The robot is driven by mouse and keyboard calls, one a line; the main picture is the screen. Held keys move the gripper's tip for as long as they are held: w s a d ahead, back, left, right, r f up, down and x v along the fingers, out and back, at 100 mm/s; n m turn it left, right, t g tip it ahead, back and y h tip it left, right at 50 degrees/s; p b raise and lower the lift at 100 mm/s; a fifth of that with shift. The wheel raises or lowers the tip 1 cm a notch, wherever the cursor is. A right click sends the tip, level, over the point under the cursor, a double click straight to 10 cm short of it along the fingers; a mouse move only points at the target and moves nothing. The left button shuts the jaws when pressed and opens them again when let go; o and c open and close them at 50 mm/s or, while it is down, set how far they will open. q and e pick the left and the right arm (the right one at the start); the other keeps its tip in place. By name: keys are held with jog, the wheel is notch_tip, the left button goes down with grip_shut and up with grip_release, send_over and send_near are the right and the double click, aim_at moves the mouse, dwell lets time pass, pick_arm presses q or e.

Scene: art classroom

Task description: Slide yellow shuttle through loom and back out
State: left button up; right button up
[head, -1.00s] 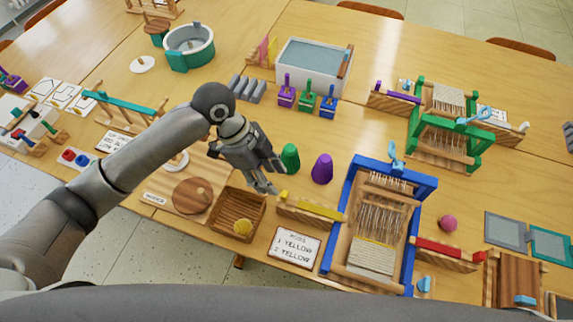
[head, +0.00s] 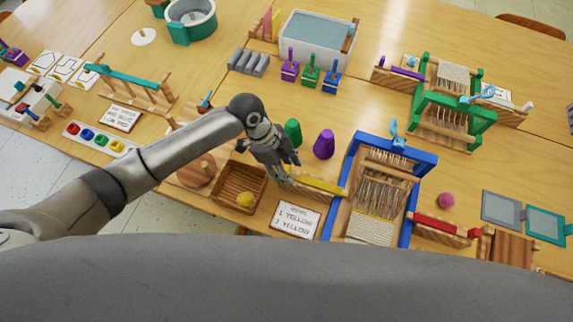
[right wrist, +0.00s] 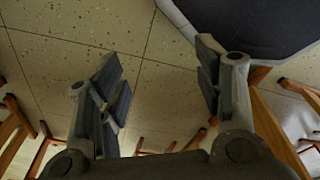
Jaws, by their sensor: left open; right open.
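The yellow shuttle (head: 322,185) lies on a wooden rest just left of the blue-framed loom (head: 412,205). The loom has pale warp threads and a woven band with a yellow line at its near end. My left gripper (head: 289,172) is open and empty at the left end of the shuttle and partly hides that end. I cannot tell whether they touch. My right gripper (right wrist: 163,80) shows only in the right wrist view, open and empty with the floor behind it.
A card (head: 295,218) reading yellow twice lies in front of the shuttle. Green (head: 292,132) and purple (head: 324,144) cones stand behind. A red shuttle (head: 436,223) rests right of the loom.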

aim_at(342, 193)
pick_arm(q)
jog(key=shift+c, duration=1.7)
jog(key=c, duration=0.5)
grip_shut()
jog(key=shift+d, duration=0.15)
jog(key=s+d, duration=0.1)
jog(key=d, duration=0.3)
jog(key=s+d, duration=0.1)
jog(key=d, duration=0.3)
jog(key=s+d, duration=0.2)
jog(key=d, duration=0.3)
jog(key=shift+d+p, duration=0.1)
jog(key=shift+p, duration=0.2)
pick_arm(e)
jog(key=shift+s+a+r, duration=0.1)
jog(key=shift+s+r, duration=0.05)
jog(key=shift+s, duration=0.35)
jog(key=shift+s+a+r, duration=0.1)
jog(key=shift+s, duration=0.35)
jog(key=shift+d, duration=0.1)
